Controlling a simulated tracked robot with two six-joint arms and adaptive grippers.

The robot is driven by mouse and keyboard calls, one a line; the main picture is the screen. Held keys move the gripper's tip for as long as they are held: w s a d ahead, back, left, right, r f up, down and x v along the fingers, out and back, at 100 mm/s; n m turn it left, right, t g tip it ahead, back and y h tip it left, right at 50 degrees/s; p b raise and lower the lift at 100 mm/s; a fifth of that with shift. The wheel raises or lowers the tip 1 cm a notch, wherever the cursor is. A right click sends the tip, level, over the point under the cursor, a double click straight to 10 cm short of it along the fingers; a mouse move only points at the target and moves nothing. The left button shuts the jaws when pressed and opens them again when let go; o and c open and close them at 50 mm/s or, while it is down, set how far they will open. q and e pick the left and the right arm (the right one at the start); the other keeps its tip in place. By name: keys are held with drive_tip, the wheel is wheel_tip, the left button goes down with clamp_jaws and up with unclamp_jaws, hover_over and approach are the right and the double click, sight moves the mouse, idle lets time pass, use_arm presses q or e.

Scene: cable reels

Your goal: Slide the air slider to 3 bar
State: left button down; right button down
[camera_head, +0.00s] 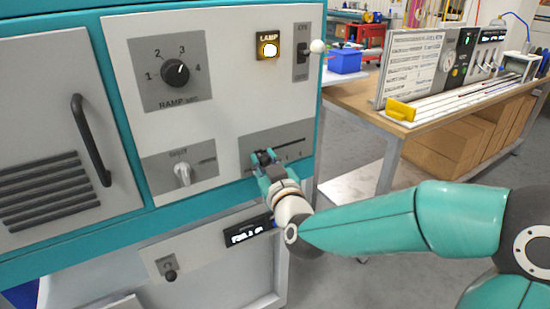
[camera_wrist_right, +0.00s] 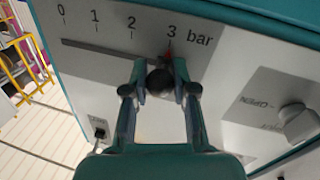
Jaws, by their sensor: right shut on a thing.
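The air slider's scale panel (camera_head: 278,146) is on the front of the teal and grey cabinet. In the right wrist view the scale (camera_wrist_right: 131,36) reads 0, 1, 2, 3 bar, with a dark slot below the numbers. The dark round slider knob (camera_wrist_right: 160,81) is just below the 3, by a small red mark (camera_wrist_right: 168,53). My right gripper (camera_head: 263,158) is at the panel's left end; in the wrist view its two fingers (camera_wrist_right: 160,88) are closed on either side of the knob. The exact knob setting is partly hidden by the fingers. My left gripper is out of view.
A ramp dial (camera_head: 176,73), a lit lamp (camera_head: 269,48), a toggle switch (camera_head: 304,53) and a light rotary knob (camera_head: 182,173) are on the same cabinet. A dark door handle (camera_head: 91,139) sticks out at left. A wooden workbench (camera_head: 365,101) stands to the right.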

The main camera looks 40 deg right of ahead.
drive_tip(key=shift+a+r, duration=0.2)
drive_tip(key=c, duration=0.9)
unclamp_jaws()
drive_tip(key=shift+a, duration=0.1)
drive_tip(key=shift+f, duration=0.15)
drive_tip(key=shift+s, duration=0.1)
drive_tip(key=v, duration=0.7)
drive_tip(key=shift+s, duration=0.1)
